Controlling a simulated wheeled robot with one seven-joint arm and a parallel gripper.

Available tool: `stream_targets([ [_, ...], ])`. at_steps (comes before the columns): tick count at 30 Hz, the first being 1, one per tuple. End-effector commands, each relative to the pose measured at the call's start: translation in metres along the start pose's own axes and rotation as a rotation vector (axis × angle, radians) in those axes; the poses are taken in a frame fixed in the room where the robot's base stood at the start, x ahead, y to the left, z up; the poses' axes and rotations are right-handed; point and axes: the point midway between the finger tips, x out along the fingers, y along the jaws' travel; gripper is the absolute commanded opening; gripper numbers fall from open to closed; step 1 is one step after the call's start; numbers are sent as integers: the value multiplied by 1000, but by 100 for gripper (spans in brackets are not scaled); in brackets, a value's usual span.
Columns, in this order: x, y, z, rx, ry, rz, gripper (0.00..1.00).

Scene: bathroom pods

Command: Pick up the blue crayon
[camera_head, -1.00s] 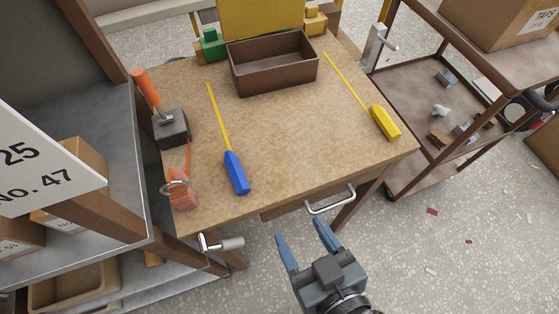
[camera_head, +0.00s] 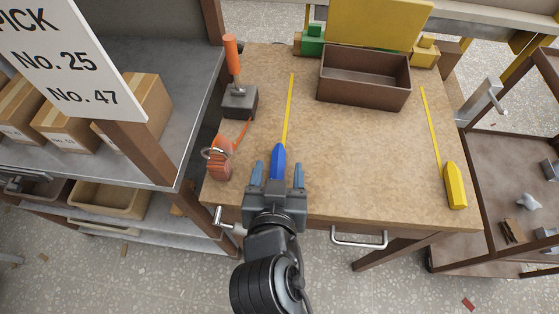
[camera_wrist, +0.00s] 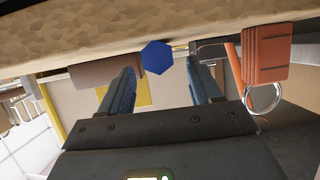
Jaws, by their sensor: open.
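The blue crayon (camera_head: 278,160) lies on the wooden table near its front edge, its tip pointing away along a yellow line. My gripper (camera_head: 278,172) is open at the front edge, one blue finger on each side of the crayon's near end. In the wrist view the crayon (camera_wrist: 157,57) shows its hexagonal end between the fingertips of my gripper (camera_wrist: 162,67), with gaps on both sides. Whether the fingers reach past that end is hard to tell. The palm hides nothing of the crayon's tip in the head view.
A yellow crayon (camera_head: 454,185) lies at the right of the table. A brown box (camera_head: 364,90) stands at the back. An orange-handled tool (camera_head: 233,75) and an orange object with a metal ring (camera_head: 220,157) stand left of the crayon. A drawer handle (camera_head: 359,241) juts out in front.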

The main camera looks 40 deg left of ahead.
Motion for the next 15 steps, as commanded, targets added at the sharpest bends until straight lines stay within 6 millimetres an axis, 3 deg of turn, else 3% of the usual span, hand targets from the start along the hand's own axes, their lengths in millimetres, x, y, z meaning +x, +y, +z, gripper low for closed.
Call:
stream_targets([
  [6,30,-3,-1,-1,0,1,64],
  [15,37,-3,0,0,0,0,64],
])
